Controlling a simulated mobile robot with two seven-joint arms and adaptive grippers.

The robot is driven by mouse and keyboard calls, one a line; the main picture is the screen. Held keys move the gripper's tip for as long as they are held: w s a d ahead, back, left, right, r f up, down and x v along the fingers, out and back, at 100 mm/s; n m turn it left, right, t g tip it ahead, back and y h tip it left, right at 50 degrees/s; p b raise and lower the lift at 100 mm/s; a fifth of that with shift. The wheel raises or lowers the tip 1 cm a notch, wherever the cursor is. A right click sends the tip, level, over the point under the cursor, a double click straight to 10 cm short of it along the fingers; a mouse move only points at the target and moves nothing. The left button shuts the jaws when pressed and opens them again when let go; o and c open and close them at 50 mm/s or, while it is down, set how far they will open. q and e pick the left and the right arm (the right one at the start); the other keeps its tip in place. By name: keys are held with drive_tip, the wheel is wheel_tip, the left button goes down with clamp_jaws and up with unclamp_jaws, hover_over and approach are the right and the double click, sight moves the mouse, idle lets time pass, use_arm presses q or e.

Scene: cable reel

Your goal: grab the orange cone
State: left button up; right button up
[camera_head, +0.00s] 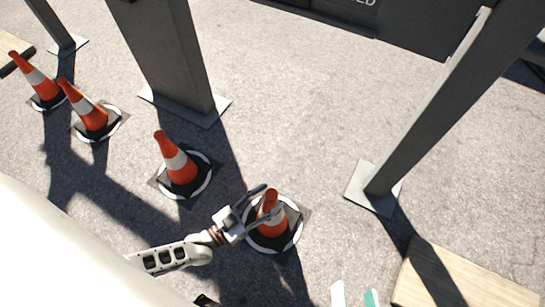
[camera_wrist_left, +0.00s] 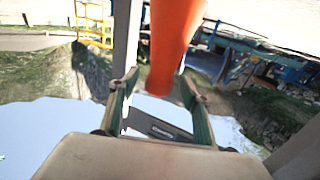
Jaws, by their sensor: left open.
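An orange cone (camera_head: 271,224) with a white band stands upright on a dark base with a white ring on the ground. My left gripper (camera_head: 271,197) is open at the upper part of this cone, with its fingers reaching to either side of the tip. In the left wrist view, the orange cone (camera_wrist_left: 174,42) shows large between and beyond the fingers of my left gripper (camera_wrist_left: 158,80). I cannot tell whether the fingers touch it. My right gripper is not in view.
Several similar cones stand to the left: a near one (camera_head: 180,168), another (camera_head: 92,117) and a far one (camera_head: 41,85). Grey posts rise behind (camera_head: 172,60) and at the right (camera_head: 425,115). A wooden board (camera_head: 460,280) lies at the lower right. Ground between the posts is clear.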

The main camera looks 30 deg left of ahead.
use_arm(q)
drive_tip(key=shift+x, duration=0.85)
drive_tip(key=shift+c, duration=0.4)
clamp_jaws()
drive_tip(key=shift+w+r, duration=0.1)
drive_tip(key=shift+r, duration=0.05)
